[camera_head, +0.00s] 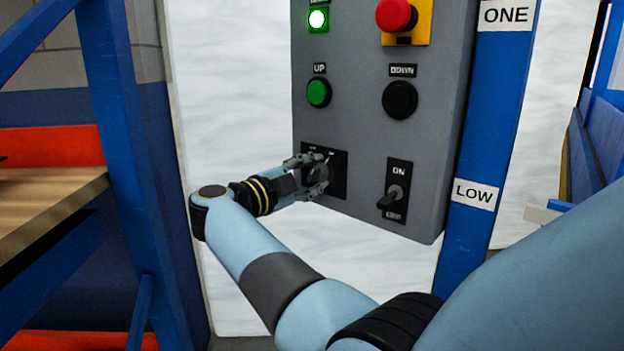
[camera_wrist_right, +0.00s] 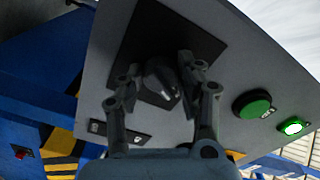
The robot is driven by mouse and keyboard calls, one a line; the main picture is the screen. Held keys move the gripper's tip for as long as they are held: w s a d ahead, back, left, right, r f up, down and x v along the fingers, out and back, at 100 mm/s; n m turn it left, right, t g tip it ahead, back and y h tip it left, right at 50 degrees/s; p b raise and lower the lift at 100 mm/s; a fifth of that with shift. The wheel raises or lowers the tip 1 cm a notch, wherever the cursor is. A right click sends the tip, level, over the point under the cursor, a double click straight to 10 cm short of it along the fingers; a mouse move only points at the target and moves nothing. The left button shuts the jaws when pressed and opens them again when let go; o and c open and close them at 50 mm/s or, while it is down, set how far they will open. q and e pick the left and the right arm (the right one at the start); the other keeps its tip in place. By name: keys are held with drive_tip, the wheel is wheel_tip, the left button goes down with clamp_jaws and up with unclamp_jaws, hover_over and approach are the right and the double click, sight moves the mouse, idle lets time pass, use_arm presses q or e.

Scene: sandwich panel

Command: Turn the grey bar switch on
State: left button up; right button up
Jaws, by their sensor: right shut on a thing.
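A dark grey knob with a raised bar grip (camera_wrist_right: 162,82) sits on a square black plate (camera_head: 338,182) at the lower left of the grey control panel. My right gripper (camera_head: 317,175) is shut on this knob, one finger on each side of it. In the right wrist view the knob shows between the two fingers of the gripper (camera_wrist_right: 160,92). In the head view the fingers hide most of the knob and part of the plate's markings. To its right is a lever switch (camera_head: 392,197) with an ON label above; its lever points down. My left gripper is out of view.
The grey panel (camera_head: 358,130) carries a green UP button (camera_head: 318,93), a black button (camera_head: 399,100), a red button (camera_head: 396,14) on yellow and a lit green lamp (camera_head: 318,19). A blue post (camera_head: 484,130) stands right. A wooden shelf (camera_head: 45,200) is left.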

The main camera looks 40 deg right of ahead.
drive_tip(key=shift+f, duration=0.1)
idle(0.4)
drive_tip(key=o, duration=1.1)
